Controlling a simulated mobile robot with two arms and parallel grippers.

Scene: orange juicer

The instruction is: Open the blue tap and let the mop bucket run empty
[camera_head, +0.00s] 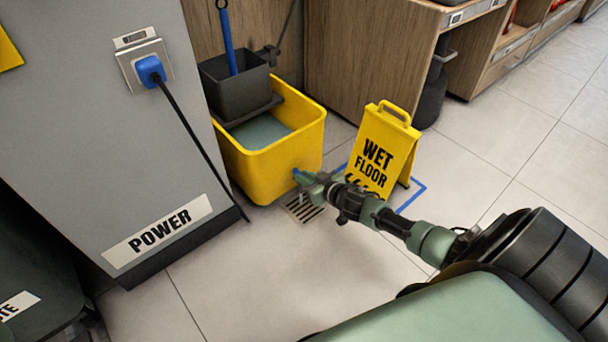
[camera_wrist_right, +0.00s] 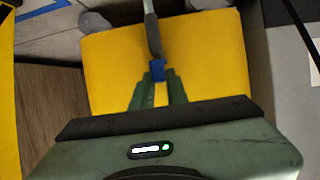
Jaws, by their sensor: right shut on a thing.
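The yellow mop bucket (camera_head: 273,165) stands on the tiled floor in the head view, with grey water (camera_head: 262,131) visible inside. The blue tap (camera_head: 299,174) is low on the bucket's front right side, and it also shows in the right wrist view (camera_wrist_right: 157,70). My right gripper (camera_head: 305,178) reaches in from the right and is shut on the blue tap; its green fingers (camera_wrist_right: 158,90) sit on either side of it in the wrist view. The fingers hide part of the tap. No water stream is visible. My left gripper is not in view.
A floor drain (camera_head: 304,209) lies below the tap. A yellow wet floor sign (camera_head: 383,150) stands right of the bucket, close to my right arm. A grey cabinet labelled POWER (camera_head: 158,231) with a plugged cable (camera_head: 195,140) is on the left. The floor in front is clear.

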